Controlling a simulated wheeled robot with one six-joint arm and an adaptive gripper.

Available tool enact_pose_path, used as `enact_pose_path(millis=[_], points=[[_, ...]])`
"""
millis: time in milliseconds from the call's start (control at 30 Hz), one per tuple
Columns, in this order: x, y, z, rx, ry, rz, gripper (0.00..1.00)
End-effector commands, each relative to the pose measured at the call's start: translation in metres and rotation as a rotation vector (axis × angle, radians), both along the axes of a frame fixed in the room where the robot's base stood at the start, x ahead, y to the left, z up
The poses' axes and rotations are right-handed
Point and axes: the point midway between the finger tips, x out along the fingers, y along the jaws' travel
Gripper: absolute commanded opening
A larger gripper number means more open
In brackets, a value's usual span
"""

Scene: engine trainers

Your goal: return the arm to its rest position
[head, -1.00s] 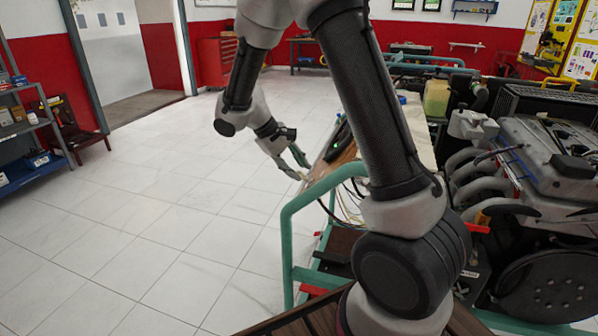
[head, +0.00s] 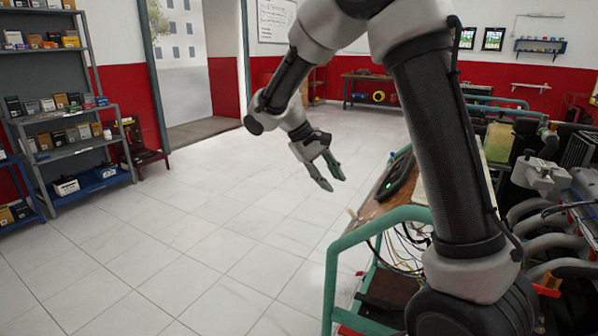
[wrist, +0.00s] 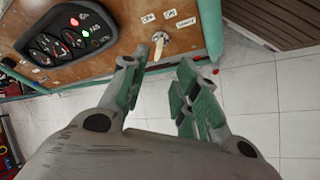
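My gripper (head: 333,182) hangs over open floor in the head view, left of the engine trainer's wooden panel (head: 384,201) and apart from it. Its green-padded fingers are spread with nothing between them. The wrist view also shows the open gripper (wrist: 158,72). Past the fingertips there is a panel with a gauge cluster (wrist: 70,38), lit red and green, and a pale key-like knob (wrist: 159,42) on a switch with small labels. My arm is bent, with its upper links crossing the right half of the head view.
The trainer's green tube frame (head: 335,262) and loose wires (head: 402,245) are close to my arm at lower right. Engine parts (head: 545,215) stand further right. Shelves with boxes (head: 70,138) are at far left. The tiled floor (head: 200,230) between is clear.

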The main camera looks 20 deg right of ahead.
Motion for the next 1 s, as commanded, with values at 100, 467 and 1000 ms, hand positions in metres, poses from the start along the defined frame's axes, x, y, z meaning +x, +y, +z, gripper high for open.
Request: enact_pose_path(millis=[100, 467, 1000], points=[[0.0, 0.0, 0.0, 0.004, 0.008, 0.017, 0.3], [-0.091, -0.005, -0.004, 0.272, 0.062, 0.096, 0.3], [-0.25, -0.06, 0.064, 0.569, -0.416, -0.066, 0.3]])
